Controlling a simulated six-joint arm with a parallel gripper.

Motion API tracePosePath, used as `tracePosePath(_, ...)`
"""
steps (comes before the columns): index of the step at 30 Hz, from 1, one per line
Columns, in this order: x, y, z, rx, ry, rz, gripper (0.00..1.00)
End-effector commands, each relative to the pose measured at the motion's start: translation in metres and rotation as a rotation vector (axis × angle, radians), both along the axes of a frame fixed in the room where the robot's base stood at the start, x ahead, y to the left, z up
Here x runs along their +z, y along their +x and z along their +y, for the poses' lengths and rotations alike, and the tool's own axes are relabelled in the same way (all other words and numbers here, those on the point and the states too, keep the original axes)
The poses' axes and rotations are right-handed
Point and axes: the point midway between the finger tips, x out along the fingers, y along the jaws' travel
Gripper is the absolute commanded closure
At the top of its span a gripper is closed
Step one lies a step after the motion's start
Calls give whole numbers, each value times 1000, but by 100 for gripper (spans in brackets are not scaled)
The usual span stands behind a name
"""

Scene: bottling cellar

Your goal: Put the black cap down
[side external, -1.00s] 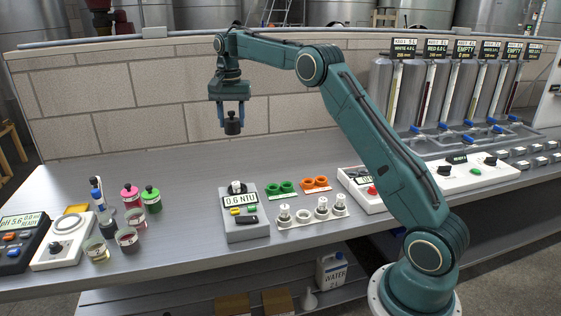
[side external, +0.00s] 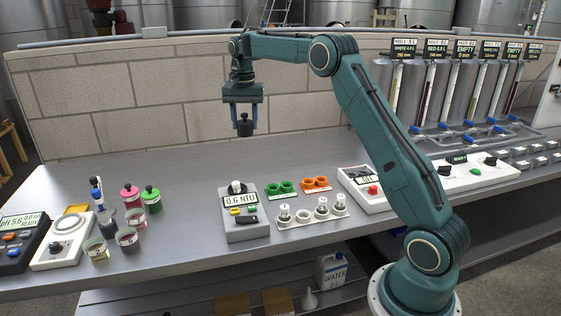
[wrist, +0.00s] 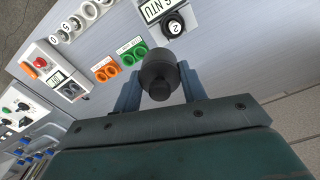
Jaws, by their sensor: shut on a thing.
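The black cap (side external: 244,128) is held between the two blue fingers of my gripper (side external: 245,122), which is shut on it. The cap hangs well above the bench, with the wall behind it in the side view. In the wrist view the cap (wrist: 158,72) shows as a dark round piece between the fingertips of my gripper (wrist: 158,92). Nothing touches the cap from below.
The grey bench (side external: 190,215) has clear room left of the turbidity meter (side external: 241,212). Green rings (side external: 281,188), orange rings (side external: 316,184) and a white rack of vials (side external: 311,214) stand right of the meter. Bottles (side external: 150,199) and beakers (side external: 127,240) stand at the left.

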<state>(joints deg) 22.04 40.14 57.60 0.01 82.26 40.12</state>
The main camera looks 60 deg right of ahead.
Motion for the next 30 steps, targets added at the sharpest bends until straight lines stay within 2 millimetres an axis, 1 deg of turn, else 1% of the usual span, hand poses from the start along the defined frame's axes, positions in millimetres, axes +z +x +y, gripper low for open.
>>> tracePosePath(1,-1,-8,-5,-4,1,2,83)
tracePosePath(9,-14,-51,-27,-9,1,0,83)
tracePosePath(15,-25,-86,-39,-12,1,2,83)
tracePosePath(19,-31,-106,-43,-13,1,0,83)
tracePosePath(24,-37,-123,-45,-14,1,0,83)
tracePosePath(30,-39,-129,-46,-13,0,-1,83)
